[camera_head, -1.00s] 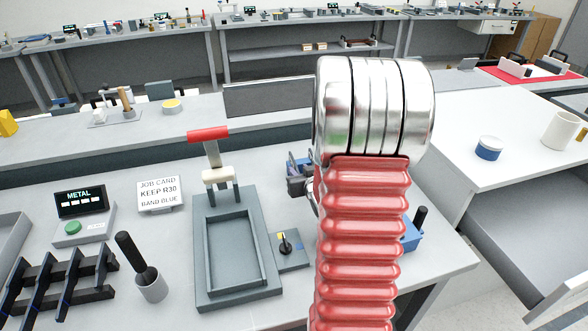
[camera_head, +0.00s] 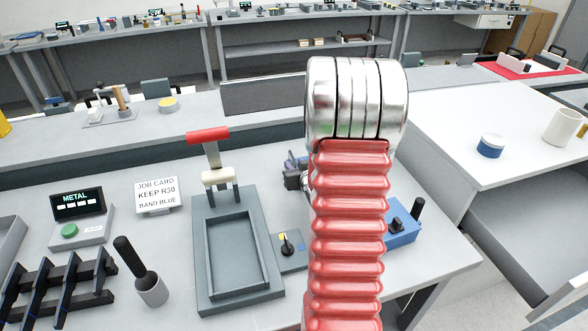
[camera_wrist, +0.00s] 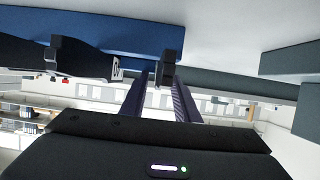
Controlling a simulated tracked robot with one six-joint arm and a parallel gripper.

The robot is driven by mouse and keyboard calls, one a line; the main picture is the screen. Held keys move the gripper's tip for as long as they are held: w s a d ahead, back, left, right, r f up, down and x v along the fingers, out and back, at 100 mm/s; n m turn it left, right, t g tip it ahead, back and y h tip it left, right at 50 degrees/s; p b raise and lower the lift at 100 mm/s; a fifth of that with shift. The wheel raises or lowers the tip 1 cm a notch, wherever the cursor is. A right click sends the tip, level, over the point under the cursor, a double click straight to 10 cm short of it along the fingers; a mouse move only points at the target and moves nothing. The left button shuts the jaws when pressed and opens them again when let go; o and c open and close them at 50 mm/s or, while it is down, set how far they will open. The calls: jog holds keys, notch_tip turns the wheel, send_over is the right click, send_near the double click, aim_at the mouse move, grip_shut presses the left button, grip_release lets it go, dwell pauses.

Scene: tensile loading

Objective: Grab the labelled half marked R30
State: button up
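No half with a readable R30 mark shows in either view. The job card (camera_head: 157,195) reads KEEP R30, BAND BLUE. In the wrist view, my gripper (camera_wrist: 162,82) has its two dark fingers apart, with a gap between them. A blue body (camera_wrist: 190,30) with dark clamp-like blocks (camera_wrist: 170,66) lies beyond the fingertips; one block overlaps the gap, and I cannot tell whether it touches a finger. A small pale-edged piece (camera_wrist: 117,68) shows left of the fingers, its marking unreadable. In the head view, my red arm hides most of the gripper area.
A blue device (camera_head: 402,228) is partly hidden right of my arm. A grey tray press with a red handle (camera_head: 208,134), a METAL display (camera_head: 78,205), a black rack (camera_head: 55,285) and a cup (camera_head: 151,290) stand left. A side table (camera_head: 470,165) is at right.

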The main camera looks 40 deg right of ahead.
jog(key=shift+s, duration=0.15)
jog(key=shift+c, duration=0.4)
grip_shut()
jog(key=shift+r, duration=0.1)
